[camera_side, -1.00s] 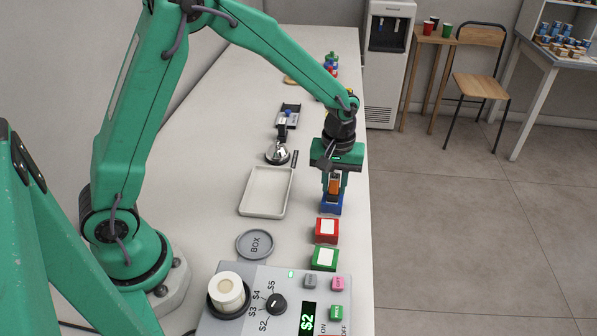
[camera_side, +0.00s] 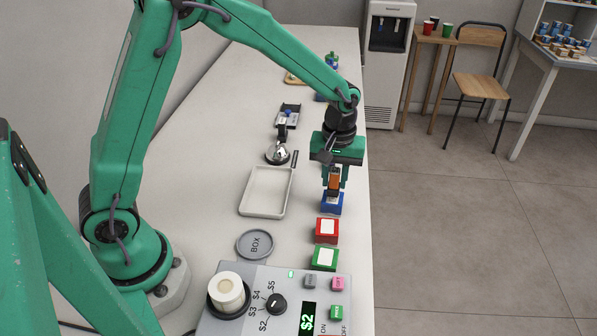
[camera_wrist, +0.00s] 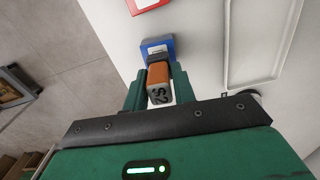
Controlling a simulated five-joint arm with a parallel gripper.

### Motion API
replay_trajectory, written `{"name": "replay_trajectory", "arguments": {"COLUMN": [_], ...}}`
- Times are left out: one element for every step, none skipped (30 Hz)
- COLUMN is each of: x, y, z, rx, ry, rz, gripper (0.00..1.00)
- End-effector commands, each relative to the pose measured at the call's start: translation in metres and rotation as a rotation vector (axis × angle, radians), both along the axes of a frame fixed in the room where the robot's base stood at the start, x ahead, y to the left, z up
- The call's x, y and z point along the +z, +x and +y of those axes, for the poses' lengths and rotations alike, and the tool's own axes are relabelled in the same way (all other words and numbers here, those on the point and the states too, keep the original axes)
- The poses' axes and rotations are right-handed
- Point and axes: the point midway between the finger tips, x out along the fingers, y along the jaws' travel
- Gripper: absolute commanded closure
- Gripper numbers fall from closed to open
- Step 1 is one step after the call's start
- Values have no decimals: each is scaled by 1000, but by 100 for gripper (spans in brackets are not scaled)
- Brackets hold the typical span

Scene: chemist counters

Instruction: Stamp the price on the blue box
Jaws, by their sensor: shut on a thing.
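My gripper (camera_side: 335,184) is shut on an orange-brown stamp (camera_side: 334,179), held upright. The blue box (camera_side: 332,208) is under the stamp on the counter, with a white label on top. The stamp appears to be just above the label, but I cannot tell whether it touches. In the wrist view, the blue box (camera_wrist: 160,43) lies just beyond the stamp, partly covered. Any mark on its label is too small to make out.
A red box (camera_side: 327,238) and a green box (camera_side: 325,266) with white labels stand in front of the blue one. A control panel (camera_side: 238,312) shows $2.

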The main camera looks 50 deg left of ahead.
Motion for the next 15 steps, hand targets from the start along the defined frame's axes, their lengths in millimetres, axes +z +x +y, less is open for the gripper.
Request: {"name": "replay_trajectory", "arguments": {"x": [4, 6, 8, 10, 12, 14, 16, 17, 20, 21, 23, 25, 27, 29, 31], "y": [1, 1, 1, 1, 1, 1, 1, 1, 1, 1, 1, 1, 1, 1, 1], "z": [0, 0, 0, 0, 0, 0, 0, 0, 0, 0, 0, 0, 0, 0, 0], "rx": [0, 0, 0, 0, 0, 0, 0, 0, 0, 0, 0, 0, 0, 0, 0], "ry": [-1, 0, -1, -1, 0, 0, -1, -1, -1, -1, -1, -1, -1, -1, 0], "rz": [-3, -4, -5, -5, -4, -4, -5, -5, -5, -5, -5, -5, -5, -5, -6], "gripper": [88, 88, 88, 88, 88, 88, 88, 88, 88, 88, 88, 88, 88, 88, 88]}}
